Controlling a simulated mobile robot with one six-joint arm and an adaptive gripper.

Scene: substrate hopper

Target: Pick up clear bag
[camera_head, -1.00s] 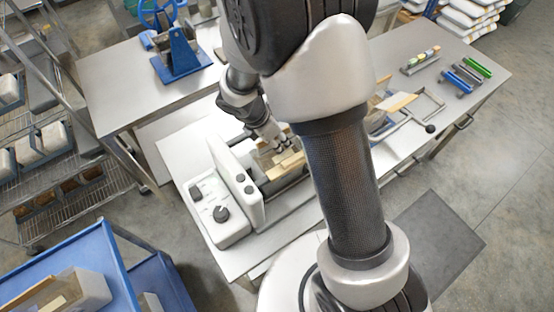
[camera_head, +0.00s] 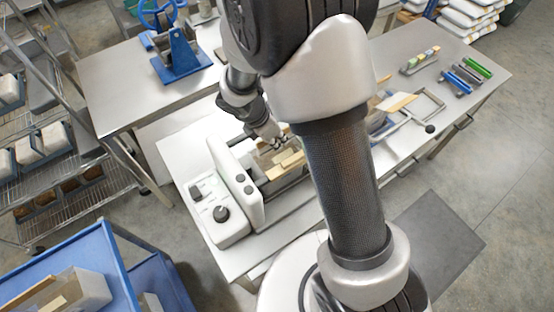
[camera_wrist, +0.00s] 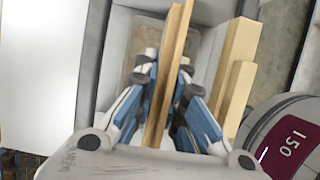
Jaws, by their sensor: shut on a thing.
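My gripper (camera_head: 276,144) is low over the machine on the near table. In the wrist view its blue-and-white fingers (camera_wrist: 168,84) are shut on an upright tan strip (camera_wrist: 171,60), which runs between them. A see-through, brownish bag-like piece (camera_wrist: 140,42) lies just behind the fingers, to the left of the strip. I cannot tell whether the strip is joined to it. In the head view, tan pieces (camera_head: 290,161) show below the gripper, and the arm hides part of this spot.
The white machine (camera_head: 240,185) with dark knobs stands close to the left of the gripper. More tan blocks (camera_wrist: 237,75) stand to the right in the wrist view, near a round part marked 150 (camera_wrist: 290,140). A blue cart (camera_head: 95,255) is at lower left.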

